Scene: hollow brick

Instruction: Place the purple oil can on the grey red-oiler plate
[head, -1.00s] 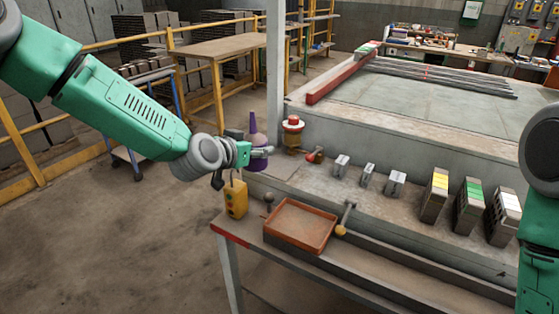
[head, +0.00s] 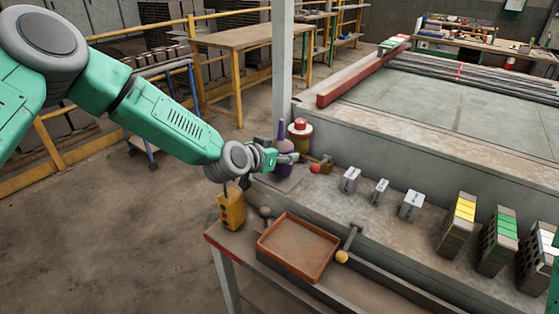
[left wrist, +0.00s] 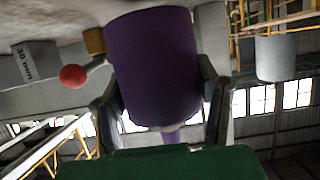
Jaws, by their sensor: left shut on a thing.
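The purple oil can (head: 283,164) stands roughly upright at the left end of the workbench, its thin spout up. My left gripper (head: 284,158) is shut on its body from the left. In the left wrist view the purple can (left wrist: 155,62) fills the space between the two fingers (left wrist: 160,100). The red oiler (head: 300,134) stands just behind it. A flat grey plate (head: 289,184) shows below and in front of the can. I cannot tell whether the can's base touches it; the gripper partly covers the can.
A red-knobbed lever (head: 315,168) is close right of the can, with small grey blocks (head: 349,180) beyond. A yellow control box (head: 231,208) hangs at the bench's left end. An orange tray (head: 298,248) is in front. A grey post (head: 282,60) rises behind.

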